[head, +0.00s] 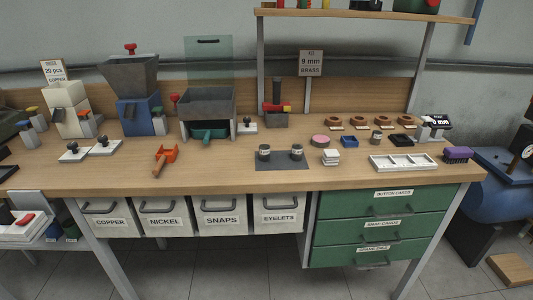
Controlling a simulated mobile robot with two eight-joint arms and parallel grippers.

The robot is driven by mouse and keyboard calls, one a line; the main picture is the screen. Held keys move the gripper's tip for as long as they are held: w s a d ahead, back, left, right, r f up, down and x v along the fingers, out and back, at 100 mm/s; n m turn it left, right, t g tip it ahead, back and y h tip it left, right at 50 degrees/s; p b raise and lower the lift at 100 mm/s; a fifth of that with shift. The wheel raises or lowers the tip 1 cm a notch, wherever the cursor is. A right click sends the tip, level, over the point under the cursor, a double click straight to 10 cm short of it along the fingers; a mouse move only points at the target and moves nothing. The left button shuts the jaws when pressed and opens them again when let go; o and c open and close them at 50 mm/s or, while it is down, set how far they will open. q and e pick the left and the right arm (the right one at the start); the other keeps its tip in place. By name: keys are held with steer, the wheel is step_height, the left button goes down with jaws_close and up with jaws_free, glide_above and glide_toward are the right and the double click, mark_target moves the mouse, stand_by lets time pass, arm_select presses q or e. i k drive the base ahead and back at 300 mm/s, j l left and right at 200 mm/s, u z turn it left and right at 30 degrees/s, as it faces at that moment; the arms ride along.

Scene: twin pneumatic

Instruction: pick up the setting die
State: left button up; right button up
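No label in the head view marks the setting die, so I cannot tell for certain which part it is. Two small grey cylinders with pale bands, a left one (265,152) and a right one (296,153), stand upright on a dark mat (281,164) at the middle of the bench. White blocks with black knobs (72,152) sit at the left and near the middle. Neither of my grippers is in view.
The wooden bench (220,178) is clear along its front. An orange tool (164,158) lies left of the mat. A white stack (330,157), a white compartment tray (403,163) and a purple brush (457,155) lie right. Machines, including a blue-based hopper (138,112), line the back.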

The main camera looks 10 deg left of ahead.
mark_target(264, 148)
steer(key=i+l+u, duration=0.25)
steer(key=l, duration=0.85)
steer(key=l+u, duration=0.25)
steer(key=l, duration=0.8)
steer(key=i+j+z, duration=0.2)
steer(key=j, duration=0.15)
steer(key=j+z, duration=0.2)
steer(key=j, duration=0.15)
steer(key=i+j+z, duration=0.2)
steer(key=j, duration=0.2)
steer(key=k, duration=0.1)
